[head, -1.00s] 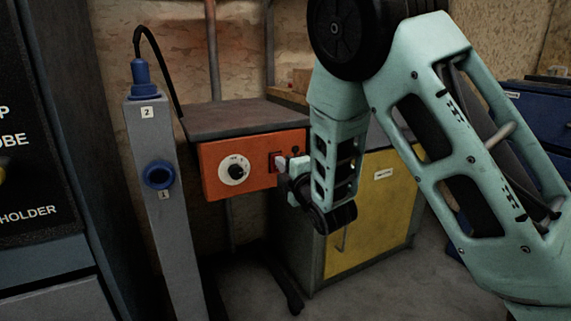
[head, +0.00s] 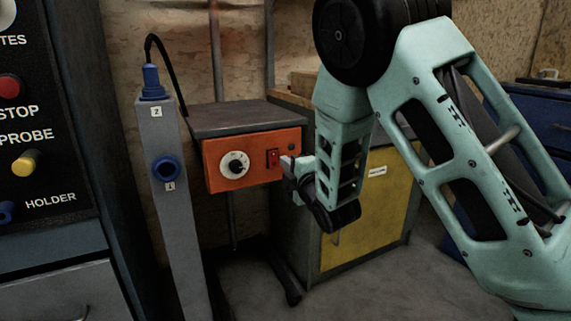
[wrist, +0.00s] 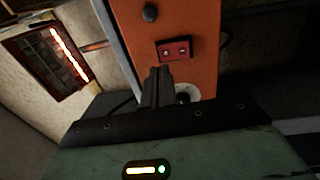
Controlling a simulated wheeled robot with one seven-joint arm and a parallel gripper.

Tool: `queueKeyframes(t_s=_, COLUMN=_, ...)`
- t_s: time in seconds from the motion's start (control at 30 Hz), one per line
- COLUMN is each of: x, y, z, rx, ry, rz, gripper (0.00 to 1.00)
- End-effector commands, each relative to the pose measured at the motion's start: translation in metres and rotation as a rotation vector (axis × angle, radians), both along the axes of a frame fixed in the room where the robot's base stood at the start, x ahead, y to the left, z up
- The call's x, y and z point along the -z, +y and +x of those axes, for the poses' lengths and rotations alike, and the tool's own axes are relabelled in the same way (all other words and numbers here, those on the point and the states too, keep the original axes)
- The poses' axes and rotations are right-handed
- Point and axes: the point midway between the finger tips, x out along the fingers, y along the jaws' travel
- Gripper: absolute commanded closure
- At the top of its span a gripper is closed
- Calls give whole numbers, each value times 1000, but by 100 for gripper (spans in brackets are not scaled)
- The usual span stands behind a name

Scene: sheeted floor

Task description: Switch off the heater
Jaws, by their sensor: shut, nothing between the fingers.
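An orange control box (head: 214,176) under a grey plate carries a white dial with a black knob (head: 235,165) and a red rocker switch (head: 272,158). The switch also shows in the wrist view (wrist: 175,50), on the orange panel (wrist: 193,18). My gripper (head: 286,163) is just right of the switch in the head view, apart from it. In the wrist view its shut, empty fingers (wrist: 157,76) point at the panel beside the switch and partly cover the dial. A glowing orange bar (wrist: 68,54) shows in a dark frame there. The switch's on or off position is unclear.
A grey post (head: 172,225) with blue sockets and a cable stands left of the box. A dark panel with buttons (head: 50,130) is at far left. A yellow-fronted cabinet (head: 370,225) stands at right. The floor in front is open.

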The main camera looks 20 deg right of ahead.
Motion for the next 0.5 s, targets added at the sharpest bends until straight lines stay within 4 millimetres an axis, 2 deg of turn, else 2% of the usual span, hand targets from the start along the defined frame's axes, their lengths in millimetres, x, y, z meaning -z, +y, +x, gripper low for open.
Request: queueKeyframes(t_s=0.5, x=-10, y=-6, z=-71, rx=1, ry=2, rz=1, gripper=100)
